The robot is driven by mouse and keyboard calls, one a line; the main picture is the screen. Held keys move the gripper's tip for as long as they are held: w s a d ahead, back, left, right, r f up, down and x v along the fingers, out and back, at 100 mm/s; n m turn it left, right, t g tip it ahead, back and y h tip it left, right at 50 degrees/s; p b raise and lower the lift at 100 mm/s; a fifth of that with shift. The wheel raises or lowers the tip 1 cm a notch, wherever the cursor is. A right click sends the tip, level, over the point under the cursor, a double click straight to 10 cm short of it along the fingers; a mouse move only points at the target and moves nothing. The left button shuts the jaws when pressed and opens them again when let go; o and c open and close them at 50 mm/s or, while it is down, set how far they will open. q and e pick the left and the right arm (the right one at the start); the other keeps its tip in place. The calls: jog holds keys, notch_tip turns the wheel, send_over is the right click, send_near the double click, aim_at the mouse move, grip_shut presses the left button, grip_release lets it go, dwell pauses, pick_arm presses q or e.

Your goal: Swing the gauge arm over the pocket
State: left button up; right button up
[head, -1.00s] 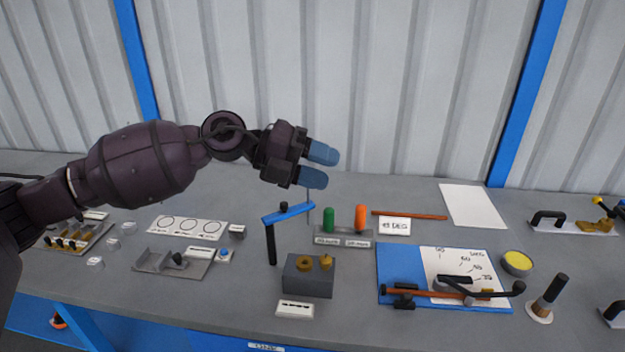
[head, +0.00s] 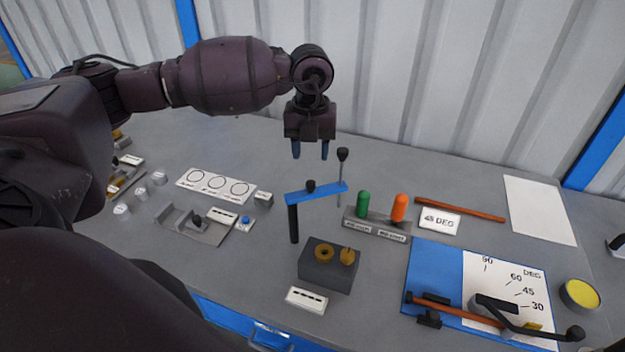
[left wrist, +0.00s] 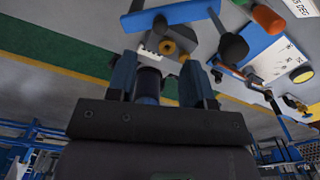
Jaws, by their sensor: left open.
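The gauge arm (head: 318,194) is a blue bar on a black post (head: 294,222), with a dark knob on top. A thin upright rod with a black knob (head: 342,155) stands at its right end. The bar also shows in the left wrist view (left wrist: 172,14). A grey block (head: 328,279) below it carries a brass ring (head: 324,253) and a second brass piece (head: 347,256). I cannot tell the pocket itself apart. My left gripper (head: 311,152) is open and empty, fingers down, above the bar and left of the rod's knob. My right gripper is not in view.
A green peg (head: 363,203) and an orange peg (head: 399,207) stand in a holder right of the rod. A blue angle board (head: 434,269) lies at the right front. A grey fixture (head: 192,225) lies left. The bench between is clear.

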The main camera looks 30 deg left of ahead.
aim_at(311, 182)
pick_arm(q)
notch_tip(311, 182, down, 9)
jog(key=shift+f+p, duration=0.1)
jog(key=shift+p, duration=0.5)
grip_shut()
